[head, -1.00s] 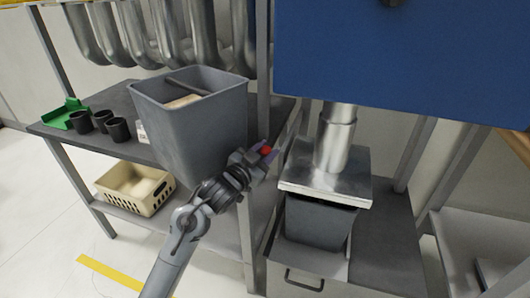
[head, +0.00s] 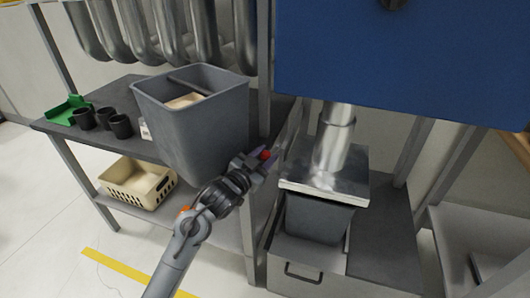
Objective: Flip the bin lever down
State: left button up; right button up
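The bin lever shows only as a small red knob (head: 265,154); the rest of it is hidden behind my gripper or too small to tell. A dark grey bin (head: 318,218) stands under the metal chute lid (head: 325,182), just right of the gripper. My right gripper is not in view.
A large grey bin (head: 205,125) stands on the shelf left of the gripper, close to my arm. A beige basket (head: 138,187) sits on the lower shelf. A blue machine housing (head: 400,60) hangs above. A drawer handle (head: 303,273) is at the front.

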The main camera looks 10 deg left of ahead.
pick_arm(q)
jog(key=o, duration=0.3)
jog(key=shift+f, duration=0.15)
jog(key=shift+o, duration=0.2)
jog(key=shift+s+a+r+p, duration=0.25)
jog(key=shift+s+a+p, duration=0.05)
jog(key=shift+s+p, duration=0.1)
jog(key=p+v, duration=0.4)
jog(key=v, duration=0.5)
jog(key=shift+s+f, duration=0.2)
jog(key=shift+s, duration=0.2)
jog(key=shift+a, duration=0.1)
